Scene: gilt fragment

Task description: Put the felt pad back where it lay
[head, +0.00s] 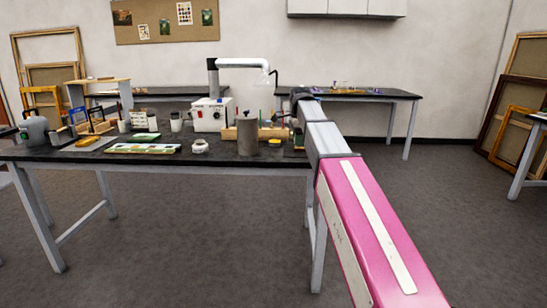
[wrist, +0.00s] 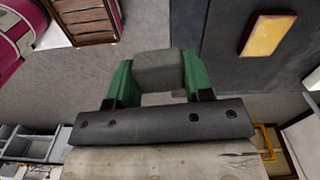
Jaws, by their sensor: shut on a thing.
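My gripper (wrist: 158,80) has two green fingers in the wrist view. They are shut on a grey block-like piece, which I take to be the felt pad (wrist: 158,64). The pad sits between the fingers, with floor and the dark table's edge behind it, and it looks clear of any surface. In the head view my arm reaches over the right end of the dark worktable (head: 60,153); the gripper and pad are too small and hidden there to make out.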

